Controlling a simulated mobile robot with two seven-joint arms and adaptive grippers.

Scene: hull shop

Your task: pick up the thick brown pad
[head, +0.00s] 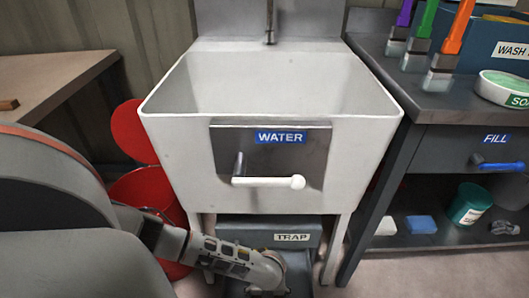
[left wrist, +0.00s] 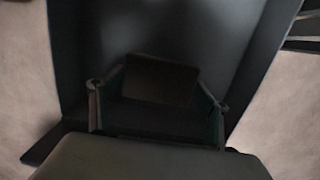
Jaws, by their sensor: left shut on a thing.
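The thick brown pad (left wrist: 162,82) shows very dark in the left wrist view, between the fingers of my left gripper (left wrist: 160,88). The gripper is shut on it, with one finger at each side. The pad is over or in a dark grey tray-like thing (left wrist: 165,25); whether it touches this is too dark to tell. In the head view my left arm reaches down under the sink, in front of the grey box labelled TRAP (head: 291,237). The fingers and the pad cannot be made out there. My right gripper is not in view.
The white sink (head: 170,170) stands above my left arm, with a white WATER lever (head: 268,182) sticking out and legs at both sides. The right bench (head: 432,103) holds brushes and a soap dish. Its lower shelf holds a blue sponge (head: 421,225) and a green cup (head: 469,204).

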